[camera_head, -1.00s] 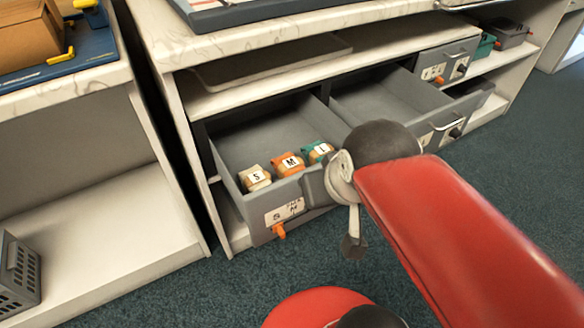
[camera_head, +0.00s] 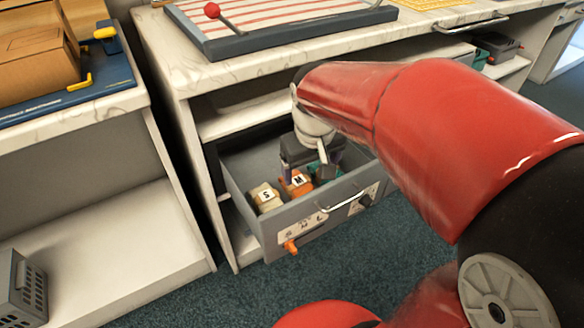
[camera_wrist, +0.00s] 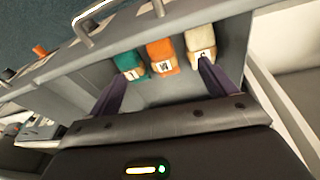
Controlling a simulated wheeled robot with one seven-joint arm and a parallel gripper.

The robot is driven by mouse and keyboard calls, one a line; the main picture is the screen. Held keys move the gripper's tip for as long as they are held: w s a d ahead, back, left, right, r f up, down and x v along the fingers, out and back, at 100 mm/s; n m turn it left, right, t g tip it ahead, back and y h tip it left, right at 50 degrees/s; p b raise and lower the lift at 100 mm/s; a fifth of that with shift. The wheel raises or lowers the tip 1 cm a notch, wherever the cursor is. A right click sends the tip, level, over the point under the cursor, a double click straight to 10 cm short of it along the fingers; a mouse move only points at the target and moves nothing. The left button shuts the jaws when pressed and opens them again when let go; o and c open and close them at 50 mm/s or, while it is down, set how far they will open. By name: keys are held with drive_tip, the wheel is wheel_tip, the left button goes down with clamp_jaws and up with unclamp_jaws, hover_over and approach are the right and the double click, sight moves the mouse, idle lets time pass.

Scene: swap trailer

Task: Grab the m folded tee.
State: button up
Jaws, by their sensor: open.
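The M folded tee is an orange bundle (camera_head: 297,182) with a white M label. It lies in the open grey drawer (camera_head: 332,208), between the cream S tee (camera_head: 266,197) and the green L tee (camera_head: 325,172). In the wrist view the orange tee (camera_wrist: 162,56) sits between the green tee (camera_wrist: 129,64) and the cream tee (camera_wrist: 200,42). My gripper (camera_wrist: 158,80) is open and empty, its purple fingers apart and pointing at the row. The orange tee lies between the finger lines, beyond the tips. In the head view my arm partly hides the gripper and the green tee.
The drawer's front wall and bar handle (camera_head: 345,200) stand close to the tees. The marble counter (camera_head: 185,75) overhangs the drawer. A striped board (camera_head: 275,27) lies on top. A grey basket (camera_head: 22,285) stands on the lower left shelf.

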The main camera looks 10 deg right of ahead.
sight(299, 181)
drive_tip(key=w+f+g, duration=0.1)
drive_tip(key=w+f, duration=0.3)
drive_tip(key=w+f+n+g, duration=0.1)
drive_tip(key=w+f, duration=0.3)
drive_tip(key=w, duration=0.1)
drive_tip(key=shift+a+f+n+y, duration=0.1)
drive_tip(key=shift+n+y, duration=0.2)
drive_tip(key=shift+w+f, duration=0.1)
drive_tip(key=shift+f, duration=0.3)
drive_tip(key=f, duration=0.7)
drive_tip(key=shift+w+d+f, duration=0.2)
drive_tip(key=shift+w, duration=0.15)
drive_tip(key=c, duration=1.1)
drive_tip(key=shift+c, duration=0.2)
